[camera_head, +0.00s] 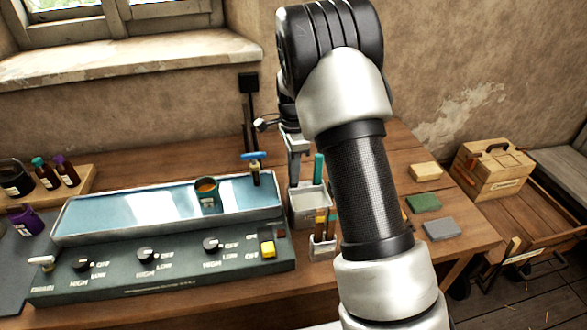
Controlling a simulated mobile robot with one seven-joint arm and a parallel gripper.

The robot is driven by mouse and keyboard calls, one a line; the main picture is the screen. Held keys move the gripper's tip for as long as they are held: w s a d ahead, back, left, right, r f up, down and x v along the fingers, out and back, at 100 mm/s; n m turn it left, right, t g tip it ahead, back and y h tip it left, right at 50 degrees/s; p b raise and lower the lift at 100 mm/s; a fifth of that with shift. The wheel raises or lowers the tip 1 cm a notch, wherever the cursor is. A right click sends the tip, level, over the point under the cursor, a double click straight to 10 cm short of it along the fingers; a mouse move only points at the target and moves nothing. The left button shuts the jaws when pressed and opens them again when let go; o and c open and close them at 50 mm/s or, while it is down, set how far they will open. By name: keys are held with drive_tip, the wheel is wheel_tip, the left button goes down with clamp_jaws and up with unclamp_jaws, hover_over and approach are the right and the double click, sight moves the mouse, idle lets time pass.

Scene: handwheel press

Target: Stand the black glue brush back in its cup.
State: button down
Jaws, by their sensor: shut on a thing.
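My gripper (297,165) points down over the bench beside the right end of the bath, partly behind my own arm. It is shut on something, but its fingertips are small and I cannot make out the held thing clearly. I cannot pick out the black glue brush for certain. A clear cup (322,249) stands at the bath's front right corner with several brush or tool handles upright in it, brown and teal. A pale open container (308,207) stands just behind it, below my gripper.
A long water bath (160,283) with knobs fills the left bench; a green pot (208,202) and a blue-handled tool (254,170) are at its basin. Dark bottles (44,172) stand far left. My arm hides the middle.

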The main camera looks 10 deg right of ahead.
drive_tip(key=shift+f, duration=0.2)
drive_tip(key=c, duration=1.7)
unclamp_jaws()
drive_tip(key=shift+r, duration=0.15)
